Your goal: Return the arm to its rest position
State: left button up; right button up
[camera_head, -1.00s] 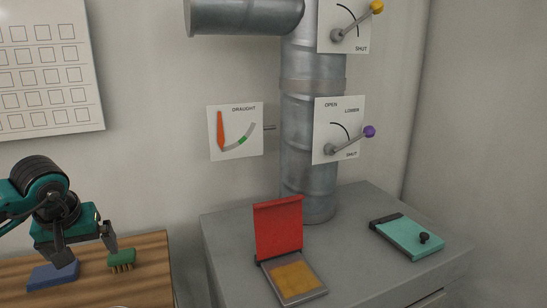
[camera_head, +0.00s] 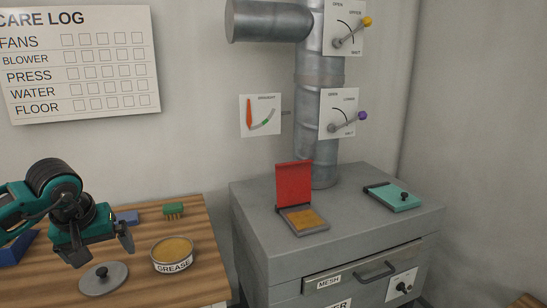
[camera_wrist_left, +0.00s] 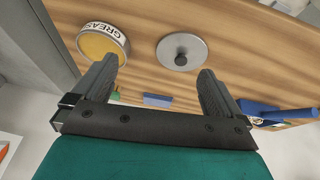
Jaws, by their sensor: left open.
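My left gripper (camera_head: 101,252) is open and empty above the wooden bench (camera_head: 215,262) at the left of the head view. Its fingers point down, over the area behind a grey round lid with a knob (camera_head: 104,281). In the left wrist view its two dark fingers (camera_wrist_left: 158,66) stand wide apart with nothing between them. The lid (camera_wrist_left: 181,52) and an open grease tin (camera_wrist_left: 103,42) lie beyond the fingertips there. My right gripper is in neither view.
The grease tin (camera_head: 173,254), a green brush (camera_head: 174,209) and a partly hidden blue block (camera_head: 127,217) are near the gripper. A grey cabinet (camera_head: 258,225) stands right, bearing an open red-lidded box (camera_head: 294,184) and a teal lidded box (camera_head: 393,196).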

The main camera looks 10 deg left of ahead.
pick_arm(q)
jog(key=d+f+n+h, duration=0.2)
jog(key=d+f+h, duration=0.4)
jog(key=d, duration=0.6)
jog(key=s+d+r+n+t+h, duration=0.1)
jog(key=s+d+n+t+h, duration=0.15)
jog(key=d+n+h, duration=0.55)
jog(key=s+d+r+n+t+h, duration=0.1)
jog(key=d+n+t+h, duration=0.25)
jog(key=d+n, duration=0.85)
jog(key=s+a+f+n+t+y, duration=0.1)
jog(key=a+f+n+t+y, duration=0.3)
jog(key=n, duration=0.9)
jog(key=a+f+n+t+y, duration=0.2)
jog(key=a+f+n+y, duration=0.25)
jog(key=n, duration=0.85)
jog(key=s+a+f+n+g+y, duration=0.1)
jog(key=s+f+n+g+y, duration=0.4)
jog(key=s+f+n, duration=0.6)
notch_tip(320, 180, down, 3)
jog(key=n, duration=0.4)
jog(key=shift+f+y, duration=0.15)
jog(key=shift+y, duration=0.15)
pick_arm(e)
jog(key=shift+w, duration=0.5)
